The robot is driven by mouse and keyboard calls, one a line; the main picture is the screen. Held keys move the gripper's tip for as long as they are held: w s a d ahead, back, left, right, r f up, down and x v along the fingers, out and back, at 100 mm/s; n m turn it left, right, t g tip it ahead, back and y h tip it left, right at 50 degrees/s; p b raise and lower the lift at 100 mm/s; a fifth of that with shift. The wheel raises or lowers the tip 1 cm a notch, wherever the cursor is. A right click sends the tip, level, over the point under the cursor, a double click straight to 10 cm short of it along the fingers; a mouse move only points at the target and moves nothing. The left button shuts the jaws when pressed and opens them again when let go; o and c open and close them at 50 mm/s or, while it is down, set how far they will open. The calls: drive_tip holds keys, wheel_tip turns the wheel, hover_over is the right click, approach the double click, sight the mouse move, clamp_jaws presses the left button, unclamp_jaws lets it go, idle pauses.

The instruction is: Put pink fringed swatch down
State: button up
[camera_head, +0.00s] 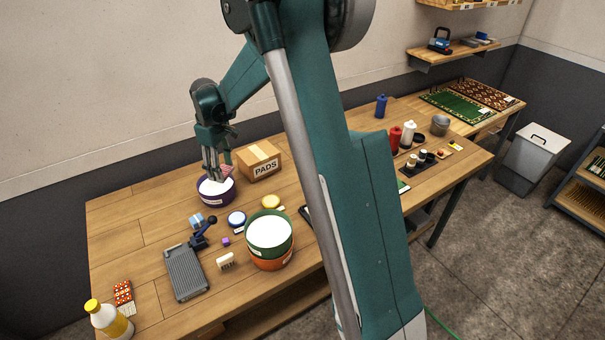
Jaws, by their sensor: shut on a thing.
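My gripper (217,179) points down over the purple tub (216,201) with white contents, at the back left of the wooden table. It is shut on the pink fringed swatch (227,170), a small patch of pink showing just right of the fingers. Most of the swatch is hidden by the fingers. I cannot tell whether the swatch or the fingertips touch the tub or its contents.
A cardboard PADS box (260,161) stands close right of the tub. Table left of the tub is clear.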

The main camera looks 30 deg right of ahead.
drive_tip(key=d+m, duration=0.8)
drive_tip(key=d, duration=2.7)
drive_tip(key=shift+w+a+f, duration=0.1)
drive_tip(key=shift+a+f, duration=0.05)
drive_tip(key=shift+f, duration=2.5)
drive_tip(key=shift+f, duration=3.15)
drive_tip(key=shift+f, duration=0.1)
drive_tip(key=shift+f, duration=1.75)
drive_tip(key=shift+f, duration=0.15)
